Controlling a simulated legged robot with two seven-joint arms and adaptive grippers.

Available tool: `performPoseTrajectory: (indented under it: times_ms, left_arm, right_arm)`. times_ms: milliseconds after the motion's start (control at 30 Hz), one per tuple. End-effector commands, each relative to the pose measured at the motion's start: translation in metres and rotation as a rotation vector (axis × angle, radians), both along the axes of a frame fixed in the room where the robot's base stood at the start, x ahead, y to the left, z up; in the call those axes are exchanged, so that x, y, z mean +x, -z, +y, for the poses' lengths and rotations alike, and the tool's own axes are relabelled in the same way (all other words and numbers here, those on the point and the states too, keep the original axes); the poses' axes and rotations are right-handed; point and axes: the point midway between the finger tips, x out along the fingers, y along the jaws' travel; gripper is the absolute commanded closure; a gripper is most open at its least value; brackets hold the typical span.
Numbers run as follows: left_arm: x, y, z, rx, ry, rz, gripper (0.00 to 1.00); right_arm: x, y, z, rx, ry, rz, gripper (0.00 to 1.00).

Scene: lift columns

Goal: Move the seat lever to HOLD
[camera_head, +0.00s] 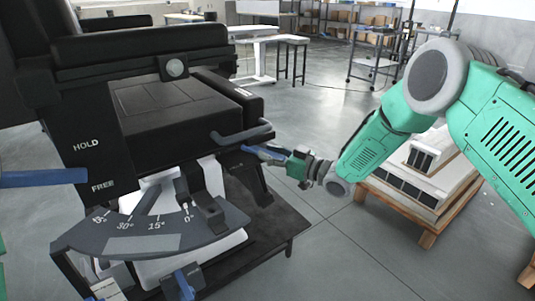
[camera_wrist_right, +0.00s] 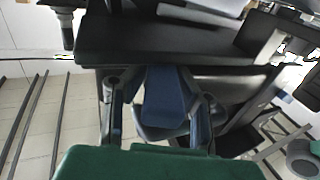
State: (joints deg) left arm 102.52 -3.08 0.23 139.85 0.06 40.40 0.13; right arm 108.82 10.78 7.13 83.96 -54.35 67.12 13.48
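The seat lever (camera_head: 45,178) is a blue bar coming in from the left edge. Its tip lies beside the black side panel, between the HOLD and FREE labels and closer to FREE. My right gripper (camera_head: 268,153) is beside the right end of the seat, close under a grey-blue curved handle (camera_head: 242,134). In the right wrist view its two fingers (camera_wrist_right: 158,118) stand apart, with a blue bar-like part (camera_wrist_right: 166,95) between them and gaps at its sides. Contact cannot be told. My left gripper is not visible; only a bit of green shows at the left edge.
A dark angle scale (camera_head: 160,235) and a blue-ended part (camera_head: 185,283) are below the seat. A black base platform (camera_head: 285,220) carries the chair. A wooden pallet with white boxes (camera_head: 425,180) stands at the right. The floor between is clear.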

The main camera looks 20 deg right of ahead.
Motion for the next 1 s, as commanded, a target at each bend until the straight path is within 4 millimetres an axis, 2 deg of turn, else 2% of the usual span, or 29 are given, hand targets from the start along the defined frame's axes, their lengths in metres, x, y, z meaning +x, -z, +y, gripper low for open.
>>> performPoseTrajectory:
  times_ms: [533,1000]
  left_arm:
    - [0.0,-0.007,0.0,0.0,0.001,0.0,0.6]
    - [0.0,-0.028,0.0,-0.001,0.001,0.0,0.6]
  right_arm:
    - [-0.005,0.001,0.005,-0.007,0.066,0.009,1.0]
    - [-0.02,0.003,0.034,-0.011,0.417,0.01,1.0]
